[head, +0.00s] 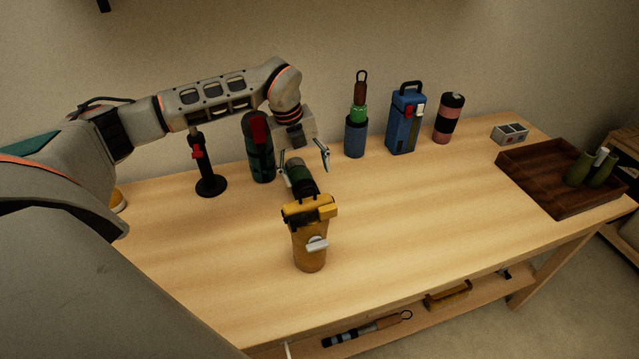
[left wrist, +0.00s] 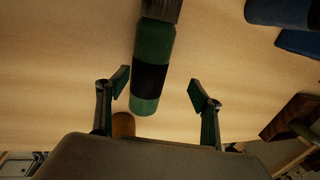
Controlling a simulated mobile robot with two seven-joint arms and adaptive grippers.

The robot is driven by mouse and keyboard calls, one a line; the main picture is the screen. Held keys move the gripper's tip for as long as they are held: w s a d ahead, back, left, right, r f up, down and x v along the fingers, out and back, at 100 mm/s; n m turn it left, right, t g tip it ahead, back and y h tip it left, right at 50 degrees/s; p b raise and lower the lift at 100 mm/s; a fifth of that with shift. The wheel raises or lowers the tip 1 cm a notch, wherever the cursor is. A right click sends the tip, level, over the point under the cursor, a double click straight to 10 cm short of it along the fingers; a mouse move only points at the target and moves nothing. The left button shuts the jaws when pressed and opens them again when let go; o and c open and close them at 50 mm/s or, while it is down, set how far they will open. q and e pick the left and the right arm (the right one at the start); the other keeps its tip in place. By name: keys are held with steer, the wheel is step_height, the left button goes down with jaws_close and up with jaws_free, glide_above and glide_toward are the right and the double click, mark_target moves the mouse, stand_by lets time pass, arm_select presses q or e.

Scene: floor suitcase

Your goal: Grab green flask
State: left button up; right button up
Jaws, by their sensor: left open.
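A green flask with a black band (head: 298,174) is on the table under my left gripper, behind a yellow-orange container. The left wrist view shows the same flask (left wrist: 154,42) running lengthwise between the fingers. I cannot tell for sure whether it lies or stands. My left gripper (head: 305,160) is open, with one finger on each side of the flask. In the left wrist view, gaps show between the flask and both fingers of the gripper (left wrist: 160,86). My right gripper is not in view.
The yellow-orange container (head: 309,246) stands just in front of the flask. A dark green and red bottle (head: 261,153), a black stand (head: 211,184), a blue bottle (head: 355,137), a blue box-like flask (head: 401,128) and a pink-black bottle (head: 447,121) stand behind. A brown tray (head: 535,179) is at right.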

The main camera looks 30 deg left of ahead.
mark_target(309, 184)
arm_select(q)
steer(key=shift+s+d+f, duration=0.15)
steer(key=shift+f, duration=0.75)
steer(key=x, duration=0.4)
steer(key=shift+s+f, duration=0.1)
steer(key=shift+f, duration=0.3)
steer(key=shift+d+f, duration=0.1)
steer(key=shift+f, duration=0.25)
steer(key=shift+r, duration=0.1)
steer(key=c, duration=1.7)
